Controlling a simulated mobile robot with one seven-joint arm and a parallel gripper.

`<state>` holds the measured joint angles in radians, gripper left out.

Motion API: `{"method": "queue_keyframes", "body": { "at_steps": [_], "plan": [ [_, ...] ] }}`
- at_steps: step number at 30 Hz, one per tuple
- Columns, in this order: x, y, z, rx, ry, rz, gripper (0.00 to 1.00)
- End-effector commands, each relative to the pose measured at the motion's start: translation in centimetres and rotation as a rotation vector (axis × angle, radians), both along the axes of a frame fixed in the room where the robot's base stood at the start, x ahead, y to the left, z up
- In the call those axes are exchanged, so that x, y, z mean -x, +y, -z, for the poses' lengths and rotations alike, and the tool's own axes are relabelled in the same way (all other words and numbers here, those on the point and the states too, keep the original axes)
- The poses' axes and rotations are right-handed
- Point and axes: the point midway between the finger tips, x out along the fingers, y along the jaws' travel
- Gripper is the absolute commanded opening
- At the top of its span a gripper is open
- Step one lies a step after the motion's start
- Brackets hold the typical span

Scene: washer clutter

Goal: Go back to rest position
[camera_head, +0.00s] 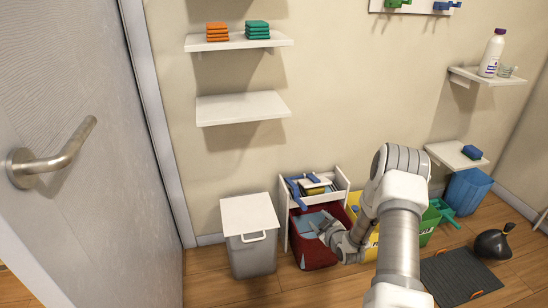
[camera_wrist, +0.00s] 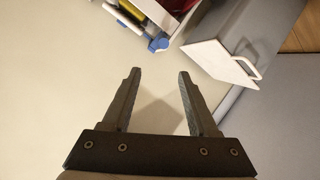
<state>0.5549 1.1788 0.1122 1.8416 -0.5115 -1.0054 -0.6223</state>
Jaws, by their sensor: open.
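My gripper (camera_head: 322,228) is in front of the low white shelf unit and over the red bin (camera_head: 314,255) in the head view. My arm reaches down to it from the lower right. In the wrist view my gripper (camera_wrist: 158,75) is open, with nothing between its two dark fingers. A pale, plain surface lies beyond the fingers. The red bin's inside is partly hidden by my gripper.
A grey bin with a white lid (camera_head: 249,214) stands left of the red bin. The white shelf unit (camera_head: 342,180) holds several small items. A yellow bin (camera_head: 372,250) and green bin (camera_head: 428,225) stand right. A grey door (camera_head: 75,90) borders the left.

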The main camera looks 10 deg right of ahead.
Motion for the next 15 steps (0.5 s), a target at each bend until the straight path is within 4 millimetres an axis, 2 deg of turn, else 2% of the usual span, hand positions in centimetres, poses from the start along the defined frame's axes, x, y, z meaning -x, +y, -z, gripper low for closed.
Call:
{"method": "queue_keyframes", "body": {
  "at_steps": [5,11,15],
  "plan": [
    [-0.6,0.1,-1.9,0.008,0.02,0.002,0.59],
    [-1.5,0.8,-8.0,0.015,0.096,0.026,0.59],
    [-1.3,1.7,-12.5,0.013,0.157,0.056,0.59]
  ]
}}
